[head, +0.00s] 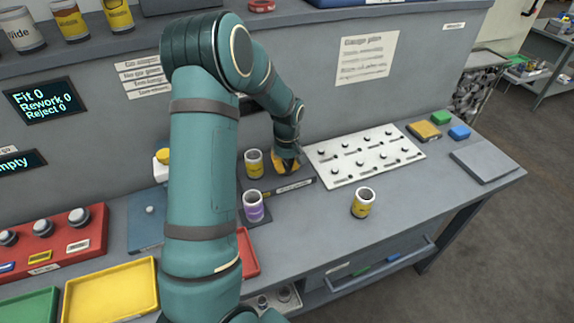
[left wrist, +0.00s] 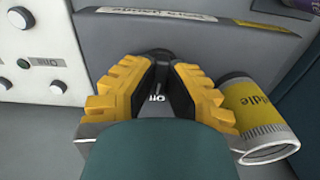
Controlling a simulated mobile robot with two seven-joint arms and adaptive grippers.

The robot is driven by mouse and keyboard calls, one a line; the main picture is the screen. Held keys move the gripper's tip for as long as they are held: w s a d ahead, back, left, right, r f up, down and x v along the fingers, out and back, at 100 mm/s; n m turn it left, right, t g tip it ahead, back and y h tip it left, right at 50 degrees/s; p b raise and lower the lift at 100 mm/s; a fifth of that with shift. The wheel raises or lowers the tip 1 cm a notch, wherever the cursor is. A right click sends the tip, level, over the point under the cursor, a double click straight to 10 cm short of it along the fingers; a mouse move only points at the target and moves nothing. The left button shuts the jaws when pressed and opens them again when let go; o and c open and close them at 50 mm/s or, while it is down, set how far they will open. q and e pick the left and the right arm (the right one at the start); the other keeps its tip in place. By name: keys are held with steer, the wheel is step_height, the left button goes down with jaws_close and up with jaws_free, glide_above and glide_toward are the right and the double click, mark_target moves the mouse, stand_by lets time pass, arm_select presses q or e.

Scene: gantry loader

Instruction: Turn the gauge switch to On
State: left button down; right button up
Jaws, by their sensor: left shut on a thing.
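My left gripper (head: 286,164) reaches down to the bench at the back, between a yellow-labelled cup and the white pegged board. In the left wrist view its yellow fingers (left wrist: 158,95) are closed in around a dark part (left wrist: 157,64), which appears to be the gauge switch. Lettering shows between the fingers, but it is partly covered. I cannot tell which way the switch is set. In the head view the fingers hide the switch. My right gripper is not in view.
The yellow-labelled cup (head: 254,163) stands close beside the gripper and shows in the left wrist view (left wrist: 258,116). A purple-labelled cup (head: 253,206) is in front. The white board (head: 365,156) lies to the right. Another cup (head: 362,202) stands on otherwise clear bench.

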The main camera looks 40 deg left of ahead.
mark_target(287, 166)
arm_select(q)
steer(key=m, duration=0.5)
steer(key=shift+s+f+m, duration=0.1)
steer(key=shift+m, duration=0.3)
steer(key=m+p, duration=0.1)
steer(key=m, duration=0.4)
stand_by(0.4)
steer(key=c, duration=1)
jaws_free()
step_height(287, 166, up, 12)
